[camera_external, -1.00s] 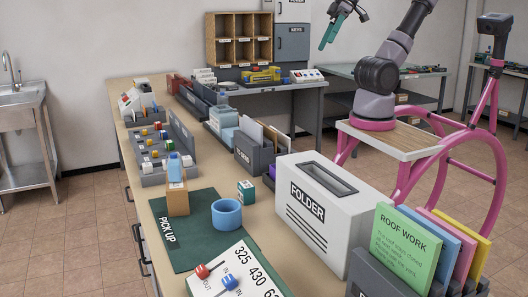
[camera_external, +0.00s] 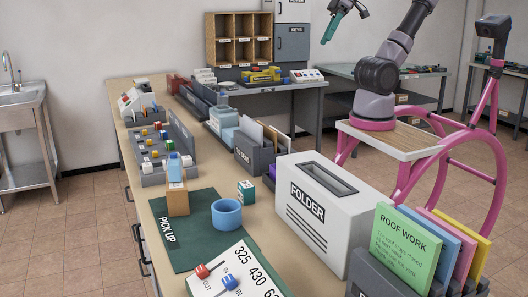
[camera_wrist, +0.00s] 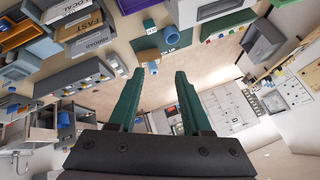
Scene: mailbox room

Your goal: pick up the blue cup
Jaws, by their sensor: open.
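The blue cup (camera_external: 227,215), a short wide cylinder, stands on the right part of the green PICK UP mat (camera_external: 193,252). In the wrist view, the blue cup (camera_wrist: 171,35) appears small near the top, beyond the fingertips. My gripper (camera_external: 345,20) is high at the top of the external view, far above and behind the counter. In the wrist view, my gripper (camera_wrist: 158,72) has its two green fingers apart with nothing between them. It is well away from the cup.
A cardboard box (camera_external: 177,197) with a light blue bottle (camera_external: 174,167) stands left of the cup. A small green box (camera_external: 246,190) is behind it. The white FOLDER box (camera_external: 325,212) stands to the right.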

